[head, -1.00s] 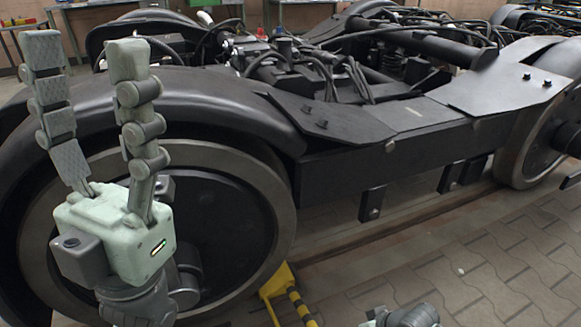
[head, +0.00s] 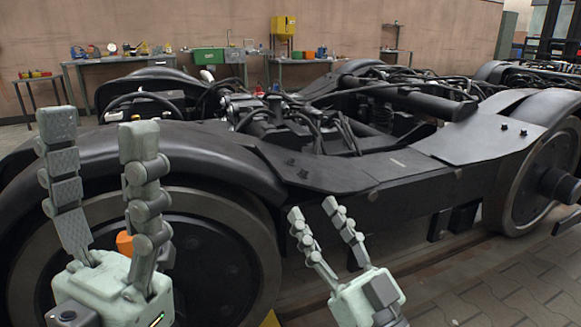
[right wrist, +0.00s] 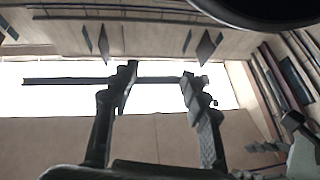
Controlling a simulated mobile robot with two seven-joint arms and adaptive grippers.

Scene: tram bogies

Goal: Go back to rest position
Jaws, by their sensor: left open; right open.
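My left gripper (head: 98,128) points upward at the left of the head view, in front of the bogie's near wheel and fender. Its two fingers are apart and nothing is between them. My right gripper (head: 312,208) is at the lower middle of the head view, in front of the bogie frame, pointing up and to the left. Its fingers are apart and empty. In the right wrist view the right fingers (right wrist: 158,75) are spread against a bright window area.
A black tram bogie (head: 350,172) fills the middle, with its left wheel (head: 215,255) and right wheel (head: 535,185). Workbenches (head: 140,58) with tools and boxes stand along the back wall. An orange object (head: 125,243) shows behind the left gripper. Paved floor (head: 480,280) is clear at lower right.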

